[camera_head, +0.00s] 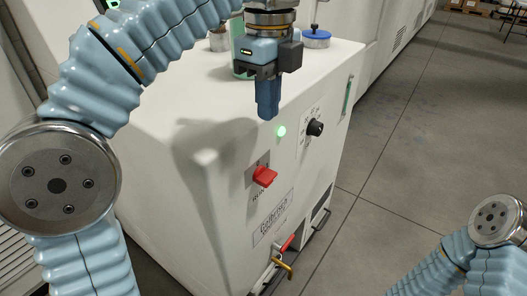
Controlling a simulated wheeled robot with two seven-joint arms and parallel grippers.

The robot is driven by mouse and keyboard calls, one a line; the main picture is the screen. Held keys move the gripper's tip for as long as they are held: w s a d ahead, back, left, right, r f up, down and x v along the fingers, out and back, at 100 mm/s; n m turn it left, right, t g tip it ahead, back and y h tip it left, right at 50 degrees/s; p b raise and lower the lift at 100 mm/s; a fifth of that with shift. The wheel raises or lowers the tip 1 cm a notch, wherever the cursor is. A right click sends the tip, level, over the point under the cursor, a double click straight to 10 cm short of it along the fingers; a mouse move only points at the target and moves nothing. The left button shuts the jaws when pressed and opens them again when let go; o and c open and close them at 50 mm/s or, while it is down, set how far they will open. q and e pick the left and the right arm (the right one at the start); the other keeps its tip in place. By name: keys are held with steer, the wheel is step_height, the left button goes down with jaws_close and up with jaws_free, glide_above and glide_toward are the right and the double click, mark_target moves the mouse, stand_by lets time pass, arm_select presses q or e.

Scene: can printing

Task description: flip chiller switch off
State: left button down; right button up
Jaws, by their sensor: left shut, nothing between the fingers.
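The chiller (215,165) is a white cabinet in the middle of the head view. A red switch (265,176) sticks out from its front face, on a small plate with lettering below it. A green light (281,131) glows above the switch, and a black knob (315,128) sits to the right of it. My left gripper (267,112) points down, shut and empty, in front of or over the chiller's upper front edge. It appears above the switch in the picture and apart from it. My right gripper is out of view; only part of that arm shows at lower right.
A blue cap (317,38) stands on the chiller's top. A large white machine (385,35) stands behind. The grey floor (420,130) to the right is clear.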

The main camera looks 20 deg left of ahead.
mark_target(265, 183)
arm_select(q)
steer(key=shift+s, duration=0.15)
step_height(265, 183, down, 14)
steer(key=shift+b, duration=1.15)
steer(key=shift+s+f+t+b, duration=0.2)
steer(key=shift+f+t+b, duration=0.3)
steer(key=shift+b, duration=0.7)
steer(key=shift+s+a+r+h+p, duration=0.15)
steer(key=shift+s+r+h+p, duration=0.15)
steer(key=shift+r+p, duration=0.1)
steer(key=shift+s+f+t, duration=0.15)
steer(key=shift+f+t, duration=0.05)
steer(key=shift+t, duration=0.1)
